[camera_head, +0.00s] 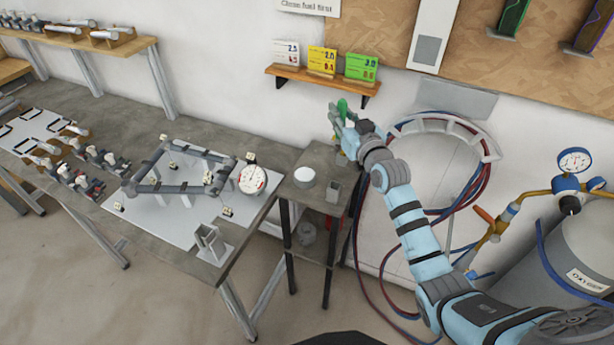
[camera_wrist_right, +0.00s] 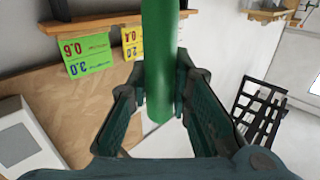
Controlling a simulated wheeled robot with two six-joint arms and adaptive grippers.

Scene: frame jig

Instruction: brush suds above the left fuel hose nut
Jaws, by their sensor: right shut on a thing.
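My right gripper (camera_head: 346,121) is raised near the wall beside the small shelf. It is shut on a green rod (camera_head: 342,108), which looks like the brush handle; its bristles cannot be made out. In the right wrist view the green rod (camera_wrist_right: 159,60) stands between the two fingers of the gripper (camera_wrist_right: 170,115). A grey pot with a white top, perhaps the suds (camera_head: 304,174), stands on a small stand below. Red and blue hoses (camera_head: 487,170) hang coiled on the wall. I cannot pick out the left fuel hose nut. My left gripper is out of view.
A grey cylinder (camera_head: 580,255) with brass fittings (camera_head: 515,203) and a gauge (camera_head: 575,161) stands at right. The welding table (camera_head: 150,215) holds a clamped frame at left.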

